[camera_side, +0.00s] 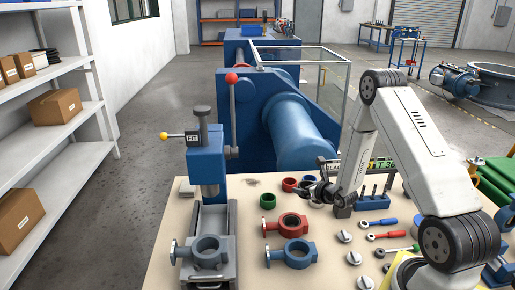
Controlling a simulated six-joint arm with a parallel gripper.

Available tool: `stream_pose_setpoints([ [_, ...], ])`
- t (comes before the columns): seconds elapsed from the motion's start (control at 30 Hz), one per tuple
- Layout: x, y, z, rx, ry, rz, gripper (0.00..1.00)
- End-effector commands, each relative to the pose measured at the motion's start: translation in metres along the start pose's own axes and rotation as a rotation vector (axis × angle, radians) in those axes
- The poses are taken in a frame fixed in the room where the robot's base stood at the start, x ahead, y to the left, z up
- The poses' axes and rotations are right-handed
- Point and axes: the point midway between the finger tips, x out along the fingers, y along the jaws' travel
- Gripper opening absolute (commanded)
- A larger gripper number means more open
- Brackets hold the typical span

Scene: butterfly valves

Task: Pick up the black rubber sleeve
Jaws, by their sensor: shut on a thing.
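My gripper (313,190) is at the back of the bench, near the row of rubber sleeves. It is shut on a dark ring-like thing, which looks like the black rubber sleeve (303,192). The gripper and sleeve are both dark and small here, so the sleeve's outline is partly hidden, and I cannot tell whether it is clear of the bench. A green sleeve (267,201), a red sleeve (290,184) and a blue sleeve (308,180) stand close by to the left and behind.
A blue press (205,160) with a grey valve body (208,252) under it stands at the left. A red valve body (287,225) and a blue one (293,254) lie in front of the sleeves. Several grey discs (345,236) and tools (378,222) lie to the right.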

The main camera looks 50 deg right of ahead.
Motion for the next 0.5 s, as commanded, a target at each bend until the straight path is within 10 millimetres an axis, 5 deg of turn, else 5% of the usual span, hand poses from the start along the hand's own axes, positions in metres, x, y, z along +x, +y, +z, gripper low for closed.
stream_pose_setpoints([
  [0.2, -0.032, 0.004, 0.001, 0.0, 0.0, -0.001, 0.3],
  [0.5, -0.055, 0.008, 0.002, 0.0, -0.002, -0.001, 0.3],
])
